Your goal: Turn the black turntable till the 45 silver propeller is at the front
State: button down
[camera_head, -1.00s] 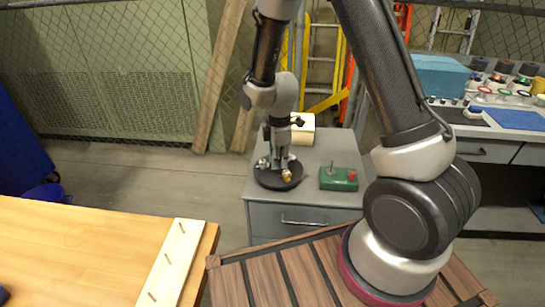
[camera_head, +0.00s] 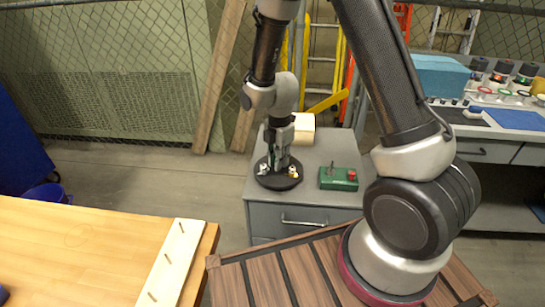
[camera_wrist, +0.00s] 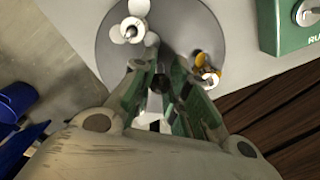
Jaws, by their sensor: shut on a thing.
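The black turntable (camera_head: 268,186) is a round disc on the grey cabinet; it looks grey in the wrist view (camera_wrist: 190,25). My gripper (camera_head: 279,166) points down over its middle. In the wrist view its fingers (camera_wrist: 160,80) are closed on a dark upright part, which looks like the turntable's centre post; the fingers hide most of it. A silver-white propeller (camera_wrist: 135,22) stands on the disc, at the left side in the head view (camera_head: 263,170). A gold propeller (camera_wrist: 207,72) is at the front right in the head view (camera_head: 293,174). I cannot read any size marks.
The grey cabinet (camera_head: 300,200) has bare top at the front. A wooden table (camera_head: 80,250) is at the left.

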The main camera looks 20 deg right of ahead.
jog(key=n, duration=0.2)
jog(key=shift+n, duration=0.3)
jog(key=n, duration=0.3)
jog(key=c, duration=1.4)
grip_release()
jog(key=shift+r, duration=4.5)
